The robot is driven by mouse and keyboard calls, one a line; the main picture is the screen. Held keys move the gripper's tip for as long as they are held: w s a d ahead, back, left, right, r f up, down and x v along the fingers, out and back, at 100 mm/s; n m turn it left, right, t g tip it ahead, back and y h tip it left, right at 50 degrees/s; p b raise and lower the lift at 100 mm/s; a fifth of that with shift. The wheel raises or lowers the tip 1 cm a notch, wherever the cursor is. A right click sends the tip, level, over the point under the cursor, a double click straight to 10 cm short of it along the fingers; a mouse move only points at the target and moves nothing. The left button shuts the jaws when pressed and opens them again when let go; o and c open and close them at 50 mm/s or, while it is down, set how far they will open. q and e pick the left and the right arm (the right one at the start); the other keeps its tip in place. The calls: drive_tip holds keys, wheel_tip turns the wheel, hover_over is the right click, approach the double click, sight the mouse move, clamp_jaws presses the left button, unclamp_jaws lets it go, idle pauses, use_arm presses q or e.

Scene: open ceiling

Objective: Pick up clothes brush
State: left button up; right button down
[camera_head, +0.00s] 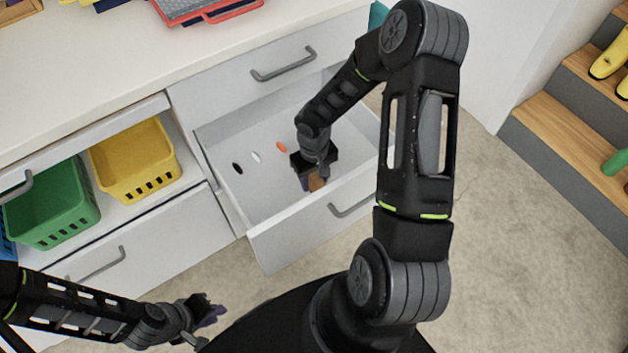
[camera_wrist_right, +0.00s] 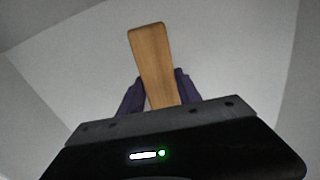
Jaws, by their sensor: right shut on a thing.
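The clothes brush (camera_wrist_right: 153,55) shows in the right wrist view as a wooden piece between the two dark purple fingers. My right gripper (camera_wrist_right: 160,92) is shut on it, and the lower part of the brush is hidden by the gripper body. In the head view the brush (camera_head: 317,183) is a small brown patch at my right gripper (camera_head: 312,180), inside the open drawer (camera_head: 225,180). I cannot tell whether the brush touches the drawer floor. My left gripper (camera_head: 212,318) is low at the left, away from the drawer; its fingers are small and blurred together.
Several small oval items, one orange (camera_head: 281,147), one white (camera_head: 256,157) and one black (camera_head: 237,168), lie in the drawer. A yellow basket (camera_head: 135,160) and a green basket (camera_head: 50,205) stand on the shelf at left. Wooden stairs (camera_head: 560,135) rise at right.

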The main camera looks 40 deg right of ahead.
sight(314, 179)
wheel_tip(314, 179, up, 10)
drive_tip(key=shift+r+p, duration=0.1)
drive_tip(key=shift+p, duration=0.8)
